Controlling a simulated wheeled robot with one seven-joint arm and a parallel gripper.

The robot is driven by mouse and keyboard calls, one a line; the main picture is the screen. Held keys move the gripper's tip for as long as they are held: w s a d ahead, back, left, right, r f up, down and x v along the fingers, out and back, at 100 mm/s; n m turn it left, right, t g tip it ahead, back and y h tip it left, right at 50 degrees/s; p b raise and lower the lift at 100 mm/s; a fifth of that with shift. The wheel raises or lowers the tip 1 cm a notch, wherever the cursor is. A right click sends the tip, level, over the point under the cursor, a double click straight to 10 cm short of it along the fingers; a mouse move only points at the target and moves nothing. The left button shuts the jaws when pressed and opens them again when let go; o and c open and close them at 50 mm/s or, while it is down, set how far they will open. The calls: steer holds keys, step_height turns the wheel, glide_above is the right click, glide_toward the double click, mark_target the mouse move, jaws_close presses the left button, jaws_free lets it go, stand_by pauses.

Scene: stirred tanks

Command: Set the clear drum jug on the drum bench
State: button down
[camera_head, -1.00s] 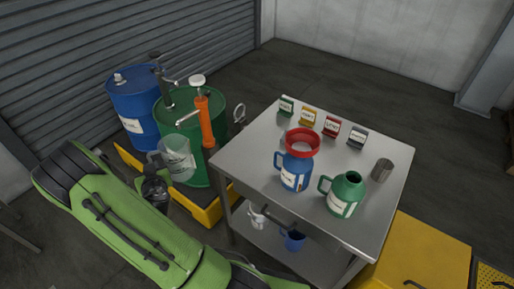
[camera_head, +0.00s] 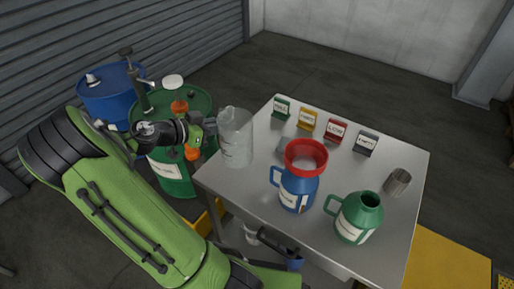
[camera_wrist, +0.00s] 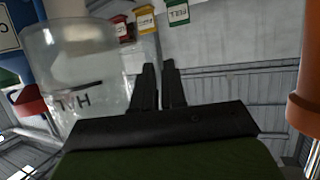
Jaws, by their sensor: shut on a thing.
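The clear drum jug (camera_head: 236,140) is a translucent jug with a pale label. It is upright at the left edge of the metal drum bench (camera_head: 262,205); I cannot tell whether its base touches the top. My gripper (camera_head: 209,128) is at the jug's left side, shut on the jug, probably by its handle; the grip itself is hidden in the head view. In the wrist view the fingers (camera_wrist: 160,88) are close together and the jug (camera_wrist: 75,75) fills the left side.
On the bench stand a blue jug (camera_head: 296,192) with a red funnel (camera_head: 306,156), a green jug (camera_head: 357,220), a metal cup (camera_head: 397,182) and several label cards along the back. A green drum (camera_head: 172,178) and blue drum (camera_head: 108,105) stand left. The bench's front left is clear.

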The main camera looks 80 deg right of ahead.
step_height(320, 180, down, 10)
steer(key=b, duration=0.3)
steer(key=shift+d+f, duration=0.1)
steer(key=c, duration=1.2)
jaws_free()
